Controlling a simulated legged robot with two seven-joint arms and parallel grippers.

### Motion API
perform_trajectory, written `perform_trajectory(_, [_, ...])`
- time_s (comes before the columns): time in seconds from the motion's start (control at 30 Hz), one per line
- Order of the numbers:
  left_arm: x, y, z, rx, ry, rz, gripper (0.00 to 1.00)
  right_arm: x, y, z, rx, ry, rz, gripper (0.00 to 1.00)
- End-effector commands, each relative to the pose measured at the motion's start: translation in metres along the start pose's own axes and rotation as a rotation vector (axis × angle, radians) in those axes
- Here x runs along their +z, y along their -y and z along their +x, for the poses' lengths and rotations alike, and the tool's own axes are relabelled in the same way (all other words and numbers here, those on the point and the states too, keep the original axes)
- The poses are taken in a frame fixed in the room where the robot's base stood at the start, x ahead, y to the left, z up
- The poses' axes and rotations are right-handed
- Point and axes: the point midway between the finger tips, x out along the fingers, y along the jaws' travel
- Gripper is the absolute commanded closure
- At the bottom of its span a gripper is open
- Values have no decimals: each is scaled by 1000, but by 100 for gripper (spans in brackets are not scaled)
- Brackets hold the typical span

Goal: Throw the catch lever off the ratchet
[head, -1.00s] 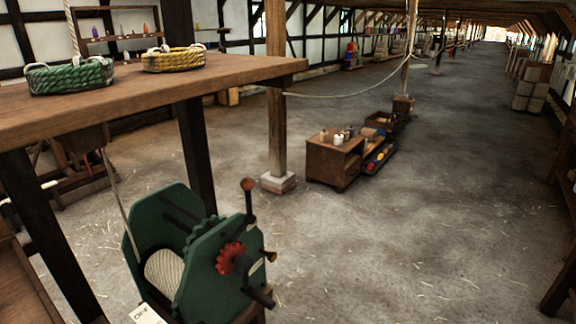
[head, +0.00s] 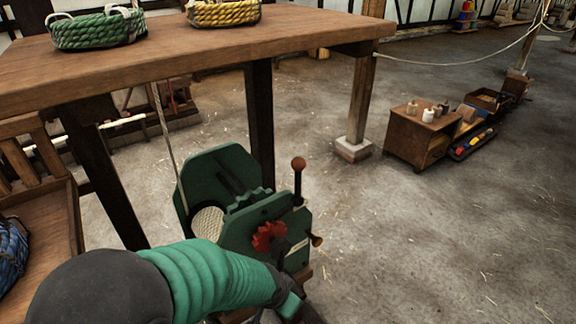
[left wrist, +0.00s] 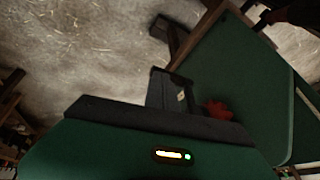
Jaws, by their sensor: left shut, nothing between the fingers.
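The green winch (head: 225,180) stands below the bench top, with pale rope wound on its drum (head: 207,222). Its red toothed ratchet wheel (head: 268,236) is on the near side plate. A dark lever with a round brown knob (head: 298,163) stands upright just right of it; I take this as the catch lever. My left gripper (head: 292,303) is shut and empty, low in front of the winch, below the ratchet and apart from the knob. The left wrist view shows the ratchet wheel (left wrist: 217,110) partly hidden beside the fingers. My right gripper is not in view.
The wooden bench (head: 200,62) carries a green rope coil (head: 95,30) and a yellow one (head: 224,13). A brass-ended handle (head: 316,240) juts from the winch's right. A small cabinet (head: 415,140) stands farther back.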

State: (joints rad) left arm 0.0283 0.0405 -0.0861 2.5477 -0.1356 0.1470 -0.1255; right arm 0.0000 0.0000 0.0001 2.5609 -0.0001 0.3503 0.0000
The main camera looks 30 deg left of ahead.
Motion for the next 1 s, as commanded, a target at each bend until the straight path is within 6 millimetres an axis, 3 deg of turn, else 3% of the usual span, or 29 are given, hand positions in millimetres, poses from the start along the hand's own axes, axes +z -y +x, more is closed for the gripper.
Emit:
perform_trajectory(0.03, [-26, 36, -17, -60, -86, 88, 100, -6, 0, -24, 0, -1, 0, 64])
perform_trajectory(0.1, [-66, 91, -36, -177, -243, 298, 100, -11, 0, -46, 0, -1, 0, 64])
perform_trajectory(0.2, [-110, 153, -81, -359, -450, 656, 100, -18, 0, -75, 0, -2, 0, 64])
perform_trajectory(0.3, [-130, 180, -131, -507, -618, 992, 100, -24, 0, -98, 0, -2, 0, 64])
perform_trajectory(0.4, [-131, 183, -171, -603, -746, 1232, 100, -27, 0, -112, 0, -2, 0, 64])
perform_trajectory(0.53, [-126, 177, -198, -664, -844, 1386, 100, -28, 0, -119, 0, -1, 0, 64])
perform_trajectory(1.0, [-131, 173, -198, -672, -871, 1418, 100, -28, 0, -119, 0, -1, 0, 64])
